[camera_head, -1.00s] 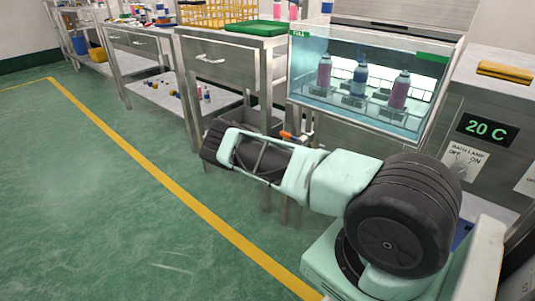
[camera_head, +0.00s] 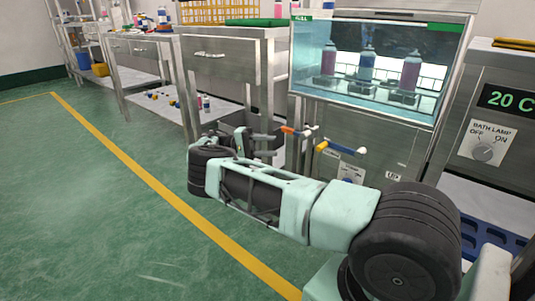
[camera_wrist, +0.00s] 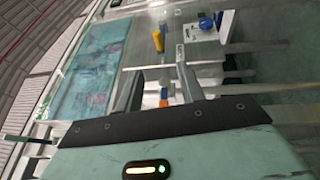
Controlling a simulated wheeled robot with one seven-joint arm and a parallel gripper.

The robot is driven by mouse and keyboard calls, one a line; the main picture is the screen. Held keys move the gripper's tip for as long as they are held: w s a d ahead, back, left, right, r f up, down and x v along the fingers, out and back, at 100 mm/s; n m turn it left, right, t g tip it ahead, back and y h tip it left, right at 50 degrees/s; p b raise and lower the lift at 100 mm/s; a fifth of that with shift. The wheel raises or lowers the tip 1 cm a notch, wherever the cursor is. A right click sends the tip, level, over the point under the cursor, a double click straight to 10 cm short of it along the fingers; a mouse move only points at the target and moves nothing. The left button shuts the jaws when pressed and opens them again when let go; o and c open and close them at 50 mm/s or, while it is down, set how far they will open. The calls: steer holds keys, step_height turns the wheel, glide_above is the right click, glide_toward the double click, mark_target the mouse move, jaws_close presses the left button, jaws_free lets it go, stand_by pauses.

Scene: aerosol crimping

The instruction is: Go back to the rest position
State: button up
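My arm (camera_head: 260,200) reaches left from the lower right in the head view, in front of the water bath cabinet. Its far end bends back behind the dark joint, and my gripper (camera_head: 265,145) shows there small and partly hidden, pointing right toward the cabinet's front. In the wrist view my gripper (camera_wrist: 160,65) has its two grey fingers well apart, with nothing held between them.
The glass water bath (camera_head: 365,75) holds three cans. Valve handles, one orange (camera_head: 290,130) and one yellow and blue (camera_head: 340,149), stick out below it. A steel bench (camera_head: 232,60) stands left of it. Green floor (camera_head: 80,220) is clear beyond the yellow line.

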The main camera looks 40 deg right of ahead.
stand_by(0.7)
steer(key=s+a+r+n+t+y+p, duration=0.1)
steer(key=s+a+r+n+t+y, duration=0.2)
steer(key=a, duration=0.6)
steer(key=s+a+n+t+y+p, duration=0.15)
steer(key=s+a+n+t, duration=0.3)
steer(key=a, duration=0.45)
steer(key=s+a+r+n+t+y, duration=0.2)
steer(key=s+a+n+t+y, duration=0.15)
steer(key=a, duration=0.45)
steer(key=s+a+r+n+t+y+p, duration=0.1)
steer(key=s+a+r+n+t, duration=0.25)
steer(key=s+a, duration=0.45)
steer(key=s+a+r+n+t+p, duration=0.1)
steer(key=s+a+r+n+t, duration=0.2)
steer(key=s+a+n, duration=0.55)
step_height(320, 180, up, 38)
steer(key=s+d+m+p, duration=0.1)
steer(key=s+m+p, duration=0.1)
steer(key=p, duration=3.5)
steer(key=shift+s+d+r+m+p, duration=0.15)
steer(key=shift+s+d+m+p, duration=0.2)
steer(key=shift+m, duration=0.35)
